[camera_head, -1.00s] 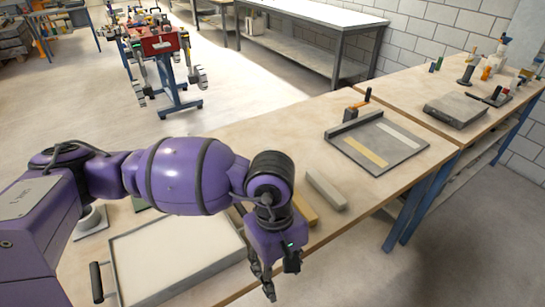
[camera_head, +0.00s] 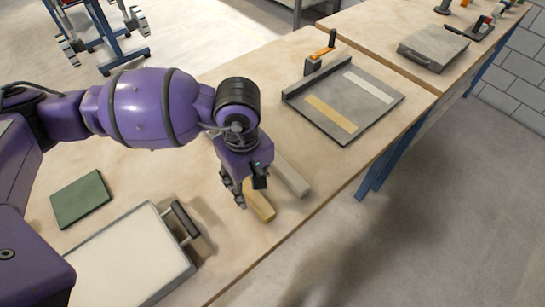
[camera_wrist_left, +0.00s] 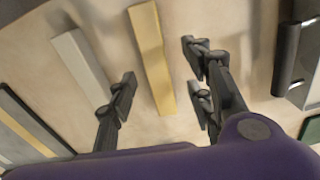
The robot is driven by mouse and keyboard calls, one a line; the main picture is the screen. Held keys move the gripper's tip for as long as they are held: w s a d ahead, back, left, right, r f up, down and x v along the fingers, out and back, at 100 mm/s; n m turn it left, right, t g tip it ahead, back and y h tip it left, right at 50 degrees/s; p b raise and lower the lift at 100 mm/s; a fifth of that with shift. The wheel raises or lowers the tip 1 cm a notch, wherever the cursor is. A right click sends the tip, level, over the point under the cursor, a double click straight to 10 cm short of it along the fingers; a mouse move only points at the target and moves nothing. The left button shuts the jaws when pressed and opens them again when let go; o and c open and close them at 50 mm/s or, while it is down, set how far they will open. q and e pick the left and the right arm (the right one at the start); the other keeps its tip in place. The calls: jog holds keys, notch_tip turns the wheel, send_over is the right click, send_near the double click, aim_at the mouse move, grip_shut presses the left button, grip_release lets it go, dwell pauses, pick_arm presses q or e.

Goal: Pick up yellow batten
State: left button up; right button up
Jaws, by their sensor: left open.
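The yellow batten (camera_head: 259,204) lies on the wooden bench, partly hidden behind my left gripper (camera_head: 249,193) in the head view. In the left wrist view the yellow batten (camera_wrist_left: 153,58) runs lengthwise between the open fingers of my left gripper (camera_wrist_left: 160,90). One finger is to its left and the others to its right, with gaps on both sides. Nothing is held. A grey batten (camera_head: 291,178) lies beside the yellow one, and it also shows in the left wrist view (camera_wrist_left: 80,62). My right gripper is not in view.
A grey tray (camera_head: 312,128) with an inlaid yellow strip (camera_head: 331,114) and a pale strip (camera_head: 369,86) lies further right. The white sandbed (camera_head: 120,262) with a dark handle (camera_head: 187,219) is at front left. A green pad (camera_head: 81,199) lies behind it.

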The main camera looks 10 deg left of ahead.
aim_at(251, 190)
pick_arm(q)
jog(key=f, duration=0.4)
jog(key=shift+w+a, duration=0.1)
jog(key=shift+w, duration=0.3)
jog(key=shift+f, duration=0.3)
jog(key=c, duration=1.1)
grip_shut()
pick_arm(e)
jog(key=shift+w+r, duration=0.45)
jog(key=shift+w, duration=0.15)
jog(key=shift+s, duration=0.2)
